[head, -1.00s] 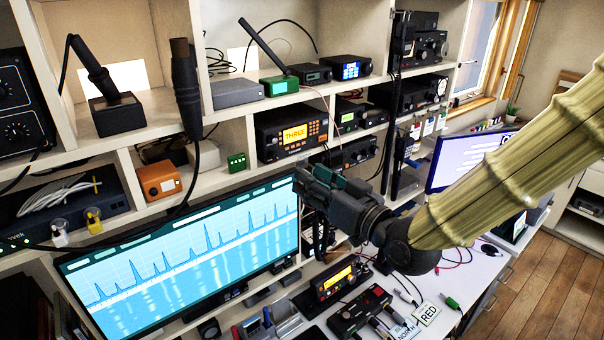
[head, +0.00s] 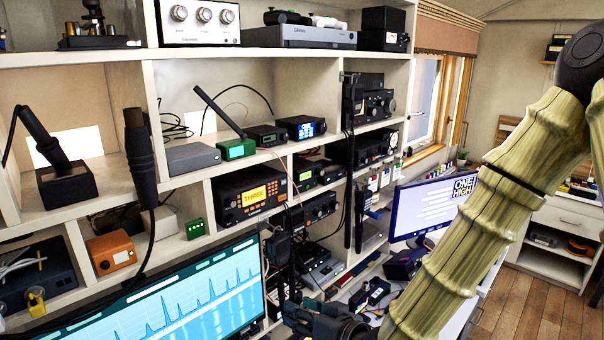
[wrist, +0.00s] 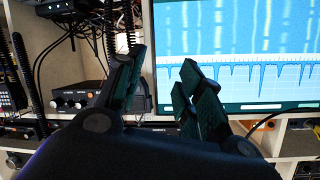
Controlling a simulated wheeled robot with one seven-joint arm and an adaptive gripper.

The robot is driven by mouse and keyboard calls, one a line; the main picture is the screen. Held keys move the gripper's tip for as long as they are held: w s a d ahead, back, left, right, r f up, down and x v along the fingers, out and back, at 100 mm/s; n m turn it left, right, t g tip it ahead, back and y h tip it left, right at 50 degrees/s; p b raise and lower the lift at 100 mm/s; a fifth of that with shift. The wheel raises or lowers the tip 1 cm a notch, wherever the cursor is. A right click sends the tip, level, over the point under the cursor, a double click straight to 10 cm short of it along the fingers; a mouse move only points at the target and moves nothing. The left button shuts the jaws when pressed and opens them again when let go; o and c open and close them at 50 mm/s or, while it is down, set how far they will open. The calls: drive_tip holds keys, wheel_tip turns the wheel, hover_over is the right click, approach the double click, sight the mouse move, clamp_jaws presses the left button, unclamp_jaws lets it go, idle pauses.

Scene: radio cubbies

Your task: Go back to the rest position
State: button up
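My gripper (head: 322,318) is at the bottom edge of the head view, in front of the shelves and beside the right end of the big spectrum monitor (head: 195,300). In the wrist view my gripper (wrist: 162,62) has its two dark green fingers apart, with nothing between them. The monitor (wrist: 235,45) also shows there, upside down, behind the fingers. My bamboo-like arm runs from the upper right down to the gripper in the head view. Part of the gripper is cut off by the bottom of the head view.
Shelf cubbies hold a radio reading THREE (head: 250,195), an orange box (head: 110,252), a green box (head: 236,149) and a desk microphone (head: 50,160). A second monitor (head: 430,208) reading ONE HIGH stands at right. Open wooden floor (head: 530,305) lies at lower right.

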drive_tip(key=s+d+f+m+g+h, duration=0.1)
drive_tip(key=s+d+f, duration=0.2)
drive_tip(key=f, duration=0.4)
drive_tip(key=s+d+f+m+g+h, duration=0.1)
drive_tip(key=s+d+f+g+h, duration=0.15)
drive_tip(key=f, duration=0.45)
drive_tip(key=s+d+f+m+g+h, duration=0.1)
drive_tip(key=s+d+f, duration=0.2)
drive_tip(key=f, duration=0.4)
drive_tip(key=s+d+f+g+h+b, duration=0.1)
drive_tip(key=s+d+f+g, duration=0.1)
drive_tip(key=s+d+f, duration=0.2)
drive_tip(key=s+d+f+m+g+h+b, duration=0.1)
drive_tip(key=s+d+f, duration=0.4)
drive_tip(key=s+f, duration=0.6)
drive_tip(key=s+d+f+g+h+b, duration=0.2)
drive_tip(key=s+d+f+g+b, duration=0.1)
drive_tip(key=s+d+f, duration=0.2)
drive_tip(key=shift+s+d+f+m+h, duration=0.2)
drive_tip(key=shift+s+f+m+h, duration=0.2)
drive_tip(key=shift+s+f, duration=1.05)
drive_tip(key=shift+w, duration=0.1)
